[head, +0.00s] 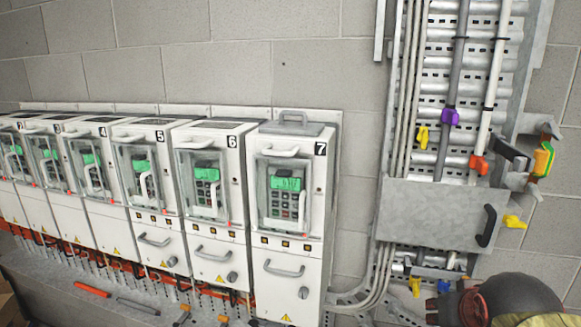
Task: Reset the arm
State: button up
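A dark rounded shape (524,294) sits at the lower right in the head view, close to the camera and partly cut off by the bottom edge. It may be part of my arm or gripper, but I cannot be sure. Small dark parts and a reddish ring lie to its left. I cannot make out two fingertips, so I cannot tell whether my gripper is open, shut or holding anything.
A row of white drive cabinets (292,240) with green displays runs along the left wall. A cable ladder (455,90) rises at the right, with a grey box (430,215) across it. Tools lie on the ledge below.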

jog(key=s+a+f+n+y+b, duration=0.1)
jog(key=s+a+f+b, duration=0.2)
jog(key=f+b, duration=0.3)
jog(key=s+a+f+g+y+b, duration=0.1)
jog(key=s+a+f+b, duration=0.3)
jog(key=f, duration=0.8)
jog(key=s+a+f+n+g+b, duration=0.1)
jog(key=s+a+f+b, duration=0.3)
jog(key=s+f+b, duration=0.2)
notch_tip(320, 180, down, 4)
jog(key=shift+r+n+y+b, duration=0.1)
jog(key=shift+n+y+b, duration=0.25)
jog(key=shift+b, duration=0.8)
